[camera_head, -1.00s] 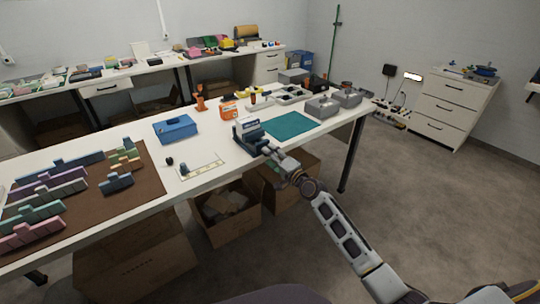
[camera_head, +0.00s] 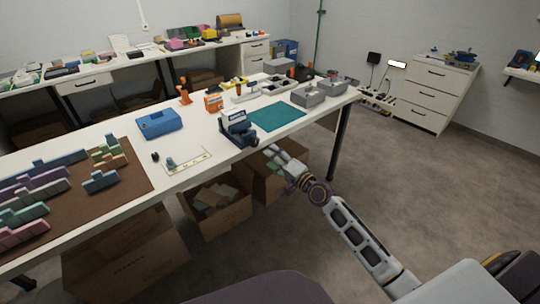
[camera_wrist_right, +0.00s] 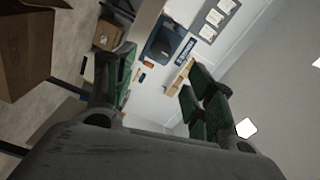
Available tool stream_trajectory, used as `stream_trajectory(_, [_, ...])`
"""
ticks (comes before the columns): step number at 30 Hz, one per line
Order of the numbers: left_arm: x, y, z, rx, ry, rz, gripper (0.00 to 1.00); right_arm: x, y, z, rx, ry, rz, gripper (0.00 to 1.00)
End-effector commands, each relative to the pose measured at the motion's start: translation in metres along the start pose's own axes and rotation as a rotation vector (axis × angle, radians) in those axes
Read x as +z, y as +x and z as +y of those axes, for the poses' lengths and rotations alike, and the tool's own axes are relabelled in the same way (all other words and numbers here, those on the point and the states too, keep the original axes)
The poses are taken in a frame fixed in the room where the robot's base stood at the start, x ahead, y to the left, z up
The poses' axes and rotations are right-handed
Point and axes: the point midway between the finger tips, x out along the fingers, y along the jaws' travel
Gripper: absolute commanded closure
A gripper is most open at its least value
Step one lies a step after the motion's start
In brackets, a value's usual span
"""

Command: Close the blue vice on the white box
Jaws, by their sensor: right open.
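The dark blue vice (camera_head: 241,134) stands near the front edge of the white table in the head view. A small white box (camera_head: 236,116) shows at its top, between or against the jaws; the picture is too small to tell whether the jaws touch it. My right gripper (camera_head: 270,151) is open and empty, just in front of the table edge, to the right of and below the vice, with a small gap between them. In the wrist view its green-padded fingers (camera_wrist_right: 158,82) are spread wide with nothing between them. My left gripper is not in view.
A teal mat (camera_head: 277,117) lies right of the vice, with grey bins (camera_head: 309,96) beyond. A blue case (camera_head: 159,123) and an L-shaped ruler (camera_head: 188,160) lie to the left. Open cartons (camera_head: 217,207) stand under the table (camera_head: 190,181). Floor at right is clear.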

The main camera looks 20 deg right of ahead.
Motion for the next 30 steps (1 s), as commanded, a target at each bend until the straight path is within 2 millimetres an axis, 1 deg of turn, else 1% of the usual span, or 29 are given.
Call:
stream_trajectory(3, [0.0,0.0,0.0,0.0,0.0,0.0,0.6,0.0,-0.009,0.0,0.0,-0.001,0.0,0.46])
stream_trajectory(9, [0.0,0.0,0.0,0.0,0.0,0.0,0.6,0.0,-0.016,-0.001,-0.001,-0.001,0.0,0.46])
stream_trajectory(30, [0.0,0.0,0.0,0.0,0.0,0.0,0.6,0.0,-0.017,-0.001,-0.001,-0.019,0.0,0.46])
